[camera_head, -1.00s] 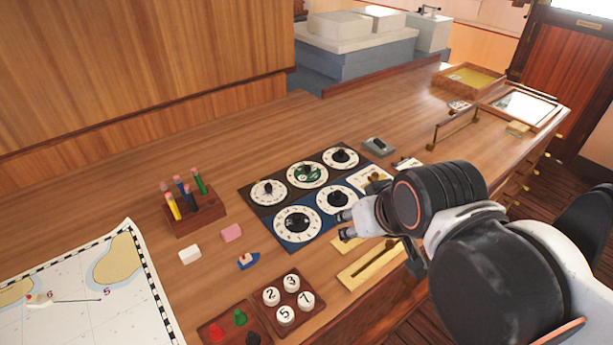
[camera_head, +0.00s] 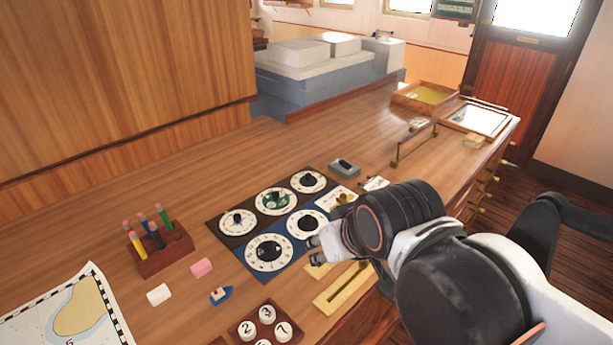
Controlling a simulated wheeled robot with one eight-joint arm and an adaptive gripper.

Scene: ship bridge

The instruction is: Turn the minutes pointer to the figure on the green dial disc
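A dark panel with a black part and a blue part (camera_head: 282,269) lies on the wooden desk and carries several white dials with black pointers. The dial with the green disc (camera_head: 276,200) is in the back row, middle. A large white dial (camera_head: 268,253) and a smaller one (camera_head: 306,223) sit on the blue part. Which pointer is the minutes pointer, and the figure on the green disc, are too small to read. My gripper (camera_head: 312,249) is at the right edge of the blue part, beside the dials, with its fingers pointing left. Whether it holds anything is not clear.
A tray of number discs (camera_head: 265,325) is in front. Brass plates (camera_head: 345,288) lie near the desk edge.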

